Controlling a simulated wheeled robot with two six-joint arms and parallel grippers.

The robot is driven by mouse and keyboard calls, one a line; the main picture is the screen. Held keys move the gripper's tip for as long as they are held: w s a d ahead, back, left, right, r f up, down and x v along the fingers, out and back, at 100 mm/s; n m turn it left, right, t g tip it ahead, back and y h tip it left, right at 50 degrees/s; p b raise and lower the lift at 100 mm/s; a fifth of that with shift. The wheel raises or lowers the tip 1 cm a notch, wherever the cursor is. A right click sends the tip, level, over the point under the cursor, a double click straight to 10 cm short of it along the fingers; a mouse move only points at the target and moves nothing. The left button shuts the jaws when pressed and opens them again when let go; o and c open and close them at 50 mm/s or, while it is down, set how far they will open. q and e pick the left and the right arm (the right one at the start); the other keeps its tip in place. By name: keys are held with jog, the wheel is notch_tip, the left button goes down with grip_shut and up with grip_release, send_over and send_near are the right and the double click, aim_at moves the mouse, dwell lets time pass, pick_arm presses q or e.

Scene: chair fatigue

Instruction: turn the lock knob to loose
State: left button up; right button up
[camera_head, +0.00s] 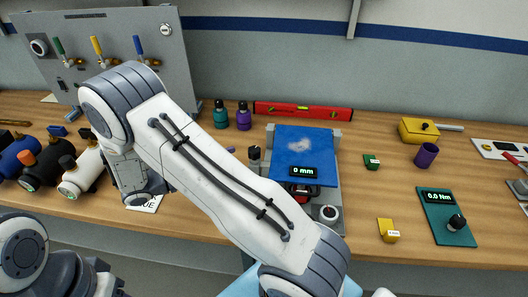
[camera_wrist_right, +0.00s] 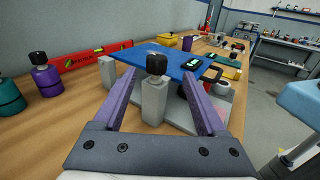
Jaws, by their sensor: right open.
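A black knob (camera_wrist_right: 156,65) tops an upright grey post (camera_wrist_right: 154,102) at the near end of the rig in the right wrist view. In the head view the same knob (camera_head: 254,153) shows just past my right arm. My right gripper (camera_wrist_right: 159,78) is open, its two purple fingers on either side of the post and knob, with visible gaps. In the head view my arm hides nearly all of this gripper. The rig's blue plate (camera_head: 304,146) bears a pale patch, and its display (camera_head: 303,171) reads 0 mm. Of my left arm, only part shows at the lower left.
Purple (camera_head: 243,116) and teal (camera_head: 221,114) bottles and a red level (camera_head: 303,111) stand behind. A teal gauge (camera_head: 444,219) reading 0.0 Nm lies right. Open bench separates the small blocks there.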

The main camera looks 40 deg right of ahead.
aim_at(254, 155)
jog(key=p+x, duration=0.2)
jog(key=x, duration=0.8)
jog(key=shift+w+d+h+p, duration=0.25)
jog(key=shift+d+h+p, duration=0.05)
jog(key=shift+d+p, duration=0.15)
